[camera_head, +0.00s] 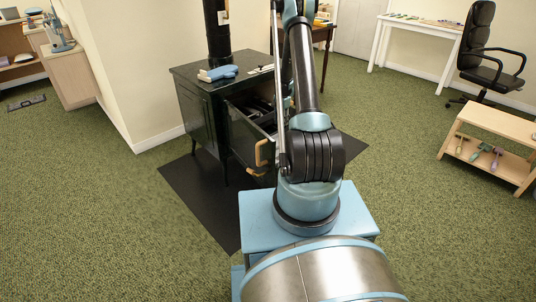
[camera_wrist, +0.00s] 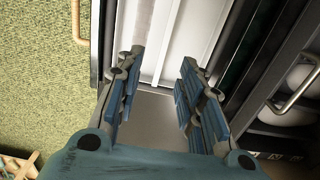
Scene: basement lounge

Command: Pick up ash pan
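The black stove (camera_head: 200,110) stands on a dark floor mat, with an opened drawer or door (camera_head: 249,140) on its front that has a wooden handle (camera_head: 262,153). No ash pan can be made out for certain; dark shapes show inside the opening. In the wrist view my gripper (camera_wrist: 160,72) is open, its two blue-padded fingers apart with nothing between them. It points at a pale grey ribbed interior (camera_wrist: 185,35) with a grey surface (camera_wrist: 158,112) nearer. Depth to it is unclear. In the head view my arm hides the gripper.
A blue glove-like item (camera_head: 218,73) lies on the stove top. A low wooden shelf (camera_head: 490,150) stands at right, with a black office chair (camera_head: 482,50) behind it. The dark mat (camera_head: 205,205) lies under the stove. Green carpet (camera_head: 90,220) is clear at left.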

